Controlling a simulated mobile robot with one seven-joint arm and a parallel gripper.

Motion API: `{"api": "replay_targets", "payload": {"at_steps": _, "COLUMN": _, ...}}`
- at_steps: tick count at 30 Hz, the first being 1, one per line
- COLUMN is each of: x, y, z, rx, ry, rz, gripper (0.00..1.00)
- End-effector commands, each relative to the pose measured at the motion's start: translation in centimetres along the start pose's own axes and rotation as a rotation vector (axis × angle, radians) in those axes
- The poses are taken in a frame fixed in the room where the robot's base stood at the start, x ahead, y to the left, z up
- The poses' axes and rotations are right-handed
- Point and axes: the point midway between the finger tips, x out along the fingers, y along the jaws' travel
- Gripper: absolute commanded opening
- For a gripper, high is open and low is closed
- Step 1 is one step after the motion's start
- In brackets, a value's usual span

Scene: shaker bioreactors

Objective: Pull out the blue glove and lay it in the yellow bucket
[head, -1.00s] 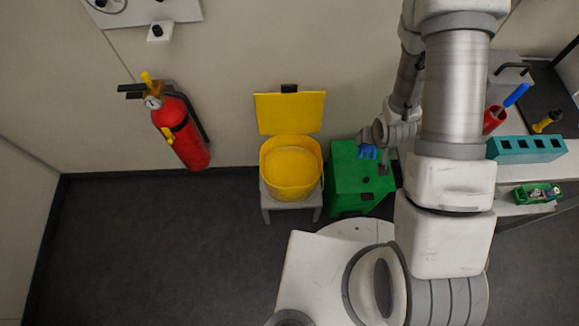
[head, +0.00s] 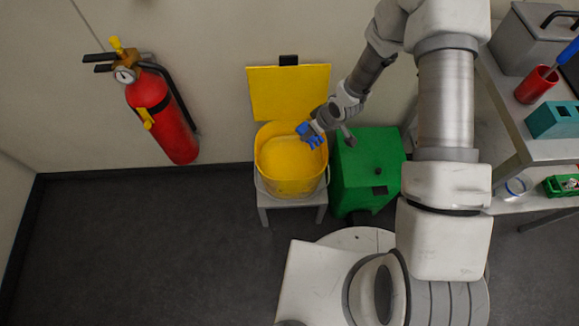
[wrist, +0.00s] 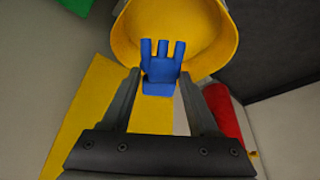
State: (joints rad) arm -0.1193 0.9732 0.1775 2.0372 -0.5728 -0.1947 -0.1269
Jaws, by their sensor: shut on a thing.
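The blue glove (head: 312,135) is held by my gripper (head: 322,122) over the right rim of the yellow bucket. The wrist view shows the glove (wrist: 160,72) between the tips of my gripper (wrist: 160,85), its fingers pointing toward the bucket opening. The yellow bucket (head: 290,186) stands on a small grey stool with its yellow lid (head: 289,88) raised behind it. In the wrist view the bucket (wrist: 215,35) lies beyond the glove and its inside looks empty where it shows.
A green box (head: 366,170) stands right of the bucket. A red fire extinguisher (head: 165,115) hangs on the wall to the left. At the right, a bench holds a red cup (head: 536,84), a teal rack (head: 553,120) and a grey case. The floor at left is clear.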

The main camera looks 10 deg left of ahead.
Motion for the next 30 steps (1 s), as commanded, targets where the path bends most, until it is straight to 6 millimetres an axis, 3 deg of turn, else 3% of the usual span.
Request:
{"api": "replay_targets", "payload": {"at_steps": 1, "x": 2.0, "y": -0.1, "z": -0.1, "rx": -0.030, "ry": 0.002, "rz": -0.014, "gripper": 0.34}}
{"api": "replay_targets", "payload": {"at_steps": 6, "x": 4.7, "y": -0.5, "z": -1.4, "rx": -0.129, "ry": 0.003, "rz": -0.054, "gripper": 0.34}}
{"api": "replay_targets", "payload": {"at_steps": 17, "x": 6.5, "y": -0.8, "z": -2.5, "rx": -0.209, "ry": 0.000, "rz": -0.087, "gripper": 0.34}}
{"api": "replay_targets", "payload": {"at_steps": 30, "x": 10.7, "y": -0.8, "z": -0.8, "rx": -0.208, "ry": -0.001, "rz": -0.087, "gripper": 0.34}}
